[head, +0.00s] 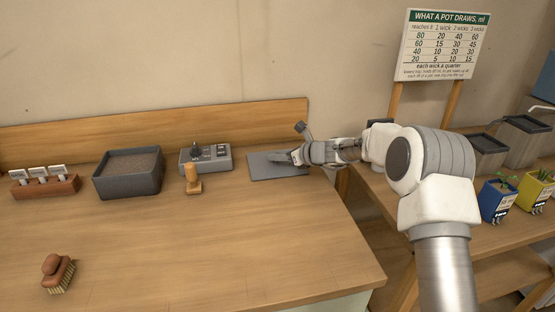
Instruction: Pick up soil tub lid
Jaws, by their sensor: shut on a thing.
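The soil tub lid (266,173) is a flat grey plate at the back right of the wooden counter. My gripper (291,157) is over the lid's right part, reaching in from the right. It is shut on the lid, and the fingers hide the gripped spot. I cannot tell whether the lid is clear of the counter. The soil tub (128,184) is a dark grey open box with brown soil in it, further left on the counter.
A grey control box (206,159) and a wooden stamp-like tool (193,180) stand between tub and lid. A wooden rack with white tags (45,186) is at the far left. A brush (58,273) lies at front left. The front middle is clear. A wooden backboard (230,115) runs behind.

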